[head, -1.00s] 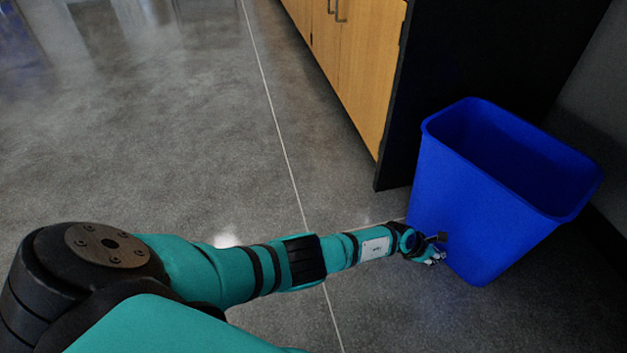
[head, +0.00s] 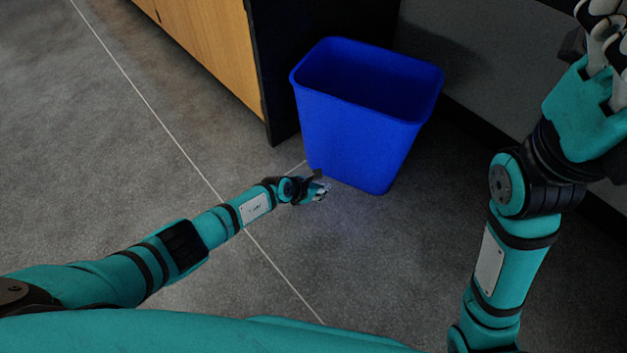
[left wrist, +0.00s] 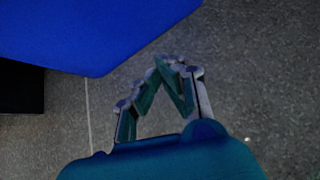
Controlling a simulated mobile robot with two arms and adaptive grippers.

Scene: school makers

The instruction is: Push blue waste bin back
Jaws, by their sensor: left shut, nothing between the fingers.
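The blue waste bin (head: 355,135) stands upright and open-topped on the floor in the head view, at the end of the cabinet. Its blue side (left wrist: 95,30) fills the upper left of the left wrist view. My left gripper (head: 322,190) is low beside the bin's bottom near edge. In the left wrist view the left gripper (left wrist: 168,64) is shut and empty, with its fingers just right of the bin; I cannot tell whether they touch it. My right gripper (head: 604,28) is raised at the upper right, partly cut off by the frame, apart from the bin.
A wooden cabinet (head: 205,40) with a black end panel (head: 278,60) stands left of and behind the bin. A grey wall (head: 490,60) with a dark baseboard (head: 490,125) runs behind and to the right. The grey floor (head: 90,170) is clear at left and in front.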

